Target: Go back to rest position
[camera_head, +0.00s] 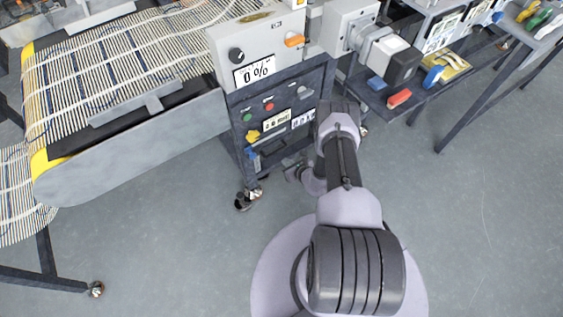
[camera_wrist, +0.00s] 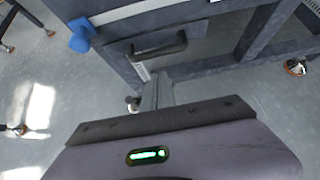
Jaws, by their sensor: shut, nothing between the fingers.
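My gripper (camera_wrist: 157,88) shows in the wrist view as narrow grey fingers held together, with nothing between them. Beyond its tips is a dark cabinet with a black handle (camera_wrist: 160,50); the gripper looks apart from it, though the exact gap is hard to judge. In the camera_head view, my arm stretches from the lower middle up towards the control cabinet (camera_head: 232,130).
A conveyor with striped mesh (camera_head: 110,60) stands at the left. A control box reading 0 % (camera_head: 262,45) tops the cabinet, which stands on castors (camera_head: 248,198). A side shelf (camera_head: 440,90) holds red and blue pieces. A blue knob (camera_wrist: 80,35) shows near the handle. Open floor (camera_head: 470,220) lies right.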

